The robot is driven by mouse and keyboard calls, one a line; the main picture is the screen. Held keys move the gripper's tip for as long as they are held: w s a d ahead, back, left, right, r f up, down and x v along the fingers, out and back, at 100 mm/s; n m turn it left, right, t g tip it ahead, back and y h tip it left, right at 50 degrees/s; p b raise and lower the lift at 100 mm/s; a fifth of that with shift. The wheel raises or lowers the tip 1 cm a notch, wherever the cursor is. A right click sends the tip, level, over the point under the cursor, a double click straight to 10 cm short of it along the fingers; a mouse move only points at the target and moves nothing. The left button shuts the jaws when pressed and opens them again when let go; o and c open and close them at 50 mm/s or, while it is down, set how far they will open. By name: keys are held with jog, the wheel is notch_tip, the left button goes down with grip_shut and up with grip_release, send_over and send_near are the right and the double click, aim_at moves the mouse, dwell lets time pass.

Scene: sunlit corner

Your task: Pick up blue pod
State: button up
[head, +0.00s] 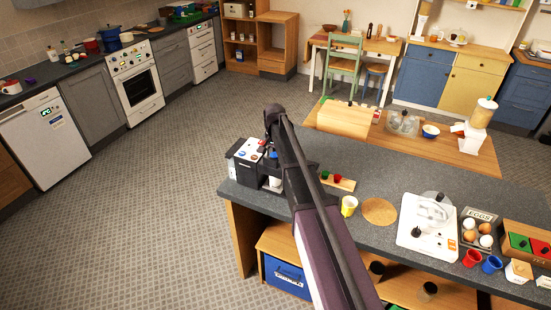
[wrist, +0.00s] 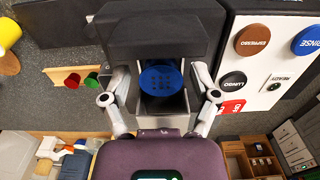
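The blue pod (wrist: 161,79) shows in the wrist view as a round blue disc with dark dots, in a grey, open-topped holder at the front of the black and white coffee machine (wrist: 265,60). My gripper (wrist: 162,76) is open, with one finger on each side of the holder. A gap shows between each fingertip and the pod, so it is not gripped. In the head view the coffee machine (head: 248,158) stands at the counter's left end. My arm covers part of it, and my fingertips cannot be made out there.
A wooden rack (head: 343,184) with a green and a red pod stands right of the machine. A yellow cup (head: 349,206), a round cork mat (head: 379,211) and a white appliance (head: 427,228) are farther along the counter (head: 391,186). The floor to the left is clear.

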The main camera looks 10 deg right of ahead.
aim_at(275, 155)
jog(key=c, duration=0.4)
jog(key=shift+r, duration=0.1)
notch_tip(275, 155, up, 10)
jog(key=p, duration=1)
dwell(0.7)
